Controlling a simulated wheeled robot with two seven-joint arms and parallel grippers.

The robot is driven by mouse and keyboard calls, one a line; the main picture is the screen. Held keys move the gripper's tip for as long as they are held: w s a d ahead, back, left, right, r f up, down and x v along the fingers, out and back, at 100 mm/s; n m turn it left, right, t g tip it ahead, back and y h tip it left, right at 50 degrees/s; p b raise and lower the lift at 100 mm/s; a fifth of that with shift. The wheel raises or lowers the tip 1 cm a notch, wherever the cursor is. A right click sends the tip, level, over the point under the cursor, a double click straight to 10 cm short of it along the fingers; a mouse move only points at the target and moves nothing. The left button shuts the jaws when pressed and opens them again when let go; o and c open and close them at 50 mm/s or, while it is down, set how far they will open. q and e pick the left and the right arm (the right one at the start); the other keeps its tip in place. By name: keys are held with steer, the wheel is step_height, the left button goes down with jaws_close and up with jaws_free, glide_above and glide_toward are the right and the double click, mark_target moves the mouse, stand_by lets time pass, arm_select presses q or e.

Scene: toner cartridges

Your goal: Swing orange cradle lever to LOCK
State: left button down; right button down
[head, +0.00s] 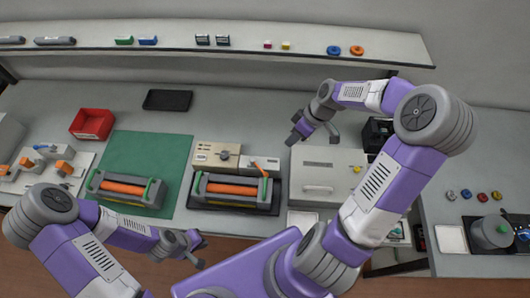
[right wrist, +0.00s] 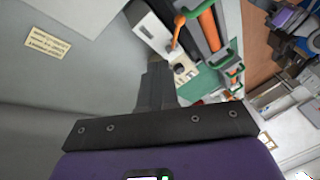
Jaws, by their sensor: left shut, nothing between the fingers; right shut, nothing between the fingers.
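The orange lever (head: 263,169) stands at a small white block (head: 253,162) behind the right-hand cartridge cradle. The lever also shows in the right wrist view (right wrist: 177,30), tilted, with a ball-like orange knob. The cradle (head: 233,206) holds a dark cartridge with an orange roller (head: 233,189). My right gripper (head: 294,139) is shut and empty, above and to the right of the lever, apart from it. Its fingertips show in the right wrist view (right wrist: 157,62), below the lever. My left gripper (head: 199,255) is shut and empty near the front table edge. No LOCK marking is readable.
A beige box with a dial (head: 217,155) adjoins the white block. A second cartridge unit (head: 125,188) lies on the green mat (head: 150,150). A white machine (head: 327,178) stands right of the cradle. A red bin (head: 92,124) and black tray (head: 167,100) sit behind.

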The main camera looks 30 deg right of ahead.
steer(key=s, duration=0.1)
steer(key=b, duration=0.1)
glide_toward(266, 173)
steer(key=w+f, duration=0.1)
steer(key=f, duration=0.1)
steer(key=w+d+f, duration=0.1)
steer(key=w+f, duration=0.1)
steer(key=shift+f, duration=0.2)
arm_select(q)
steer(key=shift+s+f+b, duration=0.3)
steer(key=shift+f, duration=0.45)
arm_select(e)
steer(key=a+f, duration=0.1)
steer(key=s+a+f, duration=0.1)
steer(key=a, duration=0.1)
steer(key=shift+s+f, duration=0.1)
steer(key=shift+s, duration=0.15)
steer(key=shift+s+a, duration=0.25)
steer(key=shift+a, duration=0.2)
steer(key=shift+d, duration=0.15)
arm_select(q)
steer(key=shift+r, duration=0.25)
arm_select(e)
steer(key=shift+w+d, duration=0.45)
steer(key=shift+d, duration=0.1)
